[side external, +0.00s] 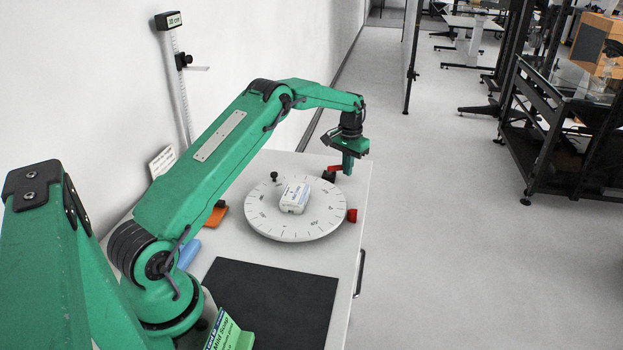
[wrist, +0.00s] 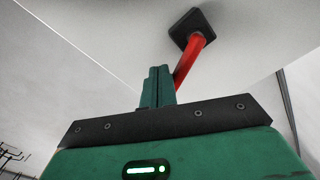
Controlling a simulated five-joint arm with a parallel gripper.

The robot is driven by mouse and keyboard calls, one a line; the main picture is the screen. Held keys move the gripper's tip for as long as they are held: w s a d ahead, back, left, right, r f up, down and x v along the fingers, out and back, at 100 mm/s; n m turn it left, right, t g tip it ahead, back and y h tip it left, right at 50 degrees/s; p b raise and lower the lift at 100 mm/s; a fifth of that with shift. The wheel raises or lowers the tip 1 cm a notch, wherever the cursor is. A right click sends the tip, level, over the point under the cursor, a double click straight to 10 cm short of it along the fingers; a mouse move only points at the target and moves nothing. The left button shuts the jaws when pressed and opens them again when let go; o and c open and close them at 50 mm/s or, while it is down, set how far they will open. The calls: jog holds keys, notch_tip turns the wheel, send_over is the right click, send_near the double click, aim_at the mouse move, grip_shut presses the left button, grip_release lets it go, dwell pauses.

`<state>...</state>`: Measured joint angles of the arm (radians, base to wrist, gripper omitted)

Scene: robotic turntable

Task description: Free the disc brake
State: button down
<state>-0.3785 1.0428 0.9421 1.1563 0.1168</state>
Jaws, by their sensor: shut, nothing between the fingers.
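The white disc (side external: 262,215) has tick marks around its rim and a white box (side external: 295,197) on top. The disc brake, a red lever (side external: 335,168) on a black base (side external: 328,176), stands just behind the disc's far right edge. In the wrist view the black base (wrist: 183,24) is at the top and the red lever (wrist: 193,60) slants down toward my fingers. My gripper (side external: 348,170) is shut and empty, pointing down beside the lever's right end. Its fingers also show in the wrist view (wrist: 160,72) and hide the lever's lower end. I cannot tell whether they touch it.
A red block (side external: 352,215) is at the disc's right edge, and a black knob (side external: 274,175) is at its back left. A black mat (side external: 270,300) lies in front. Orange (side external: 215,215) and blue (side external: 190,253) objects lie left. The bench's right edge is close to my gripper.

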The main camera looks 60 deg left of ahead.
jog(key=shift+w+a, duration=0.15)
jog(key=shift+a, duration=0.25)
jog(key=shift+w+a, duration=0.15)
jog(key=shift+a, duration=0.25)
jog(key=shift+w+a, duration=0.1)
jog(key=shift+a, duration=0.1)
dwell(0.4)
jog(key=shift+a, duration=0.45)
jog(key=shift+r, duration=0.1)
notch_tip(320, 180, up, 7)
dwell(1.1)
